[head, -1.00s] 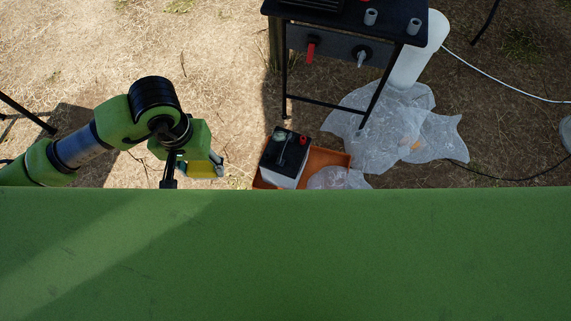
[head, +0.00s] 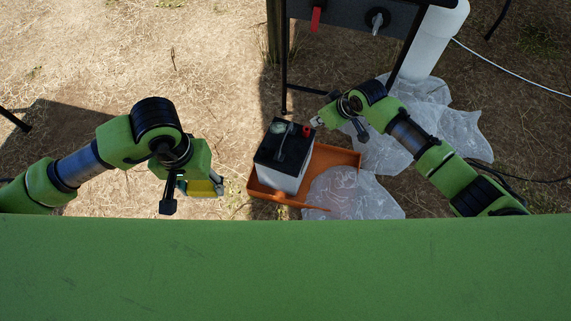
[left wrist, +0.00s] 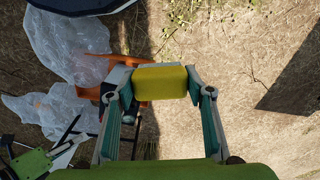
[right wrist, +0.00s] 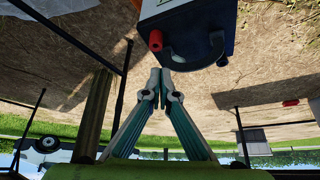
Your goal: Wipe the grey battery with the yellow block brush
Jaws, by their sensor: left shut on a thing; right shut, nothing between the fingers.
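The grey battery (head: 284,172) has a black top with a carry handle and a red terminal cap, and stands upright in an orange tray (head: 338,158). It also shows at the top of the right wrist view (right wrist: 185,22). My left gripper (head: 212,186) is shut on the yellow block brush (left wrist: 160,82), held to the left of the battery and apart from it. The brush shows in the head view (head: 201,188) too. My right gripper (head: 316,121) is shut and empty, close beside the battery's red-cap end; I cannot tell if it touches.
Clear plastic sheeting (head: 350,192) lies over the tray's right side and on the ground beyond. A table with a red-handled valve (head: 316,18) and a white cylinder (head: 436,45) stands behind. Dry ground between brush and tray is free.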

